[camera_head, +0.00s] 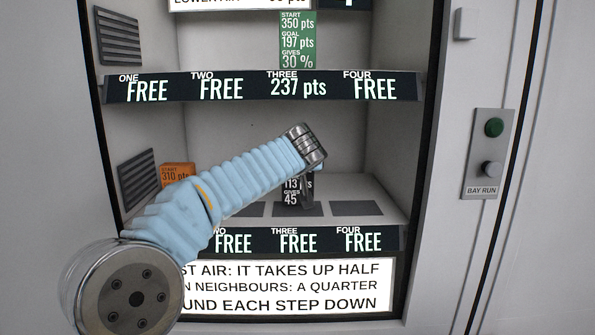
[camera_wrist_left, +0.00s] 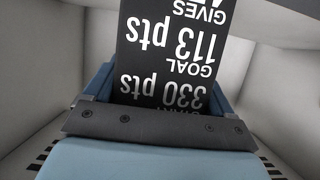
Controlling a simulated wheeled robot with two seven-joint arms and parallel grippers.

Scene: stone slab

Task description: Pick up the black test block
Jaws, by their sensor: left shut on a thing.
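The black test block (camera_head: 292,191) is in the lower shelf bay, over the third place, partly hidden behind my left wrist. Its white print shows 113 pts and 45. My left gripper (camera_head: 306,186) is shut on it. In the left wrist view the black block (camera_wrist_left: 165,60) sits between the blue-edged jaws, its print upside down, reading GOAL 113 pts and 330 pts. I cannot tell whether its base touches the shelf. My right gripper is out of view.
An orange block (camera_head: 177,170) stands at the lower left, partly behind my arm. A green block (camera_head: 297,40) stands on the upper shelf (camera_head: 260,86) at place three. The lower label strip (camera_head: 300,240) reads FREE at its visible places. A button panel (camera_head: 488,153) is at right.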

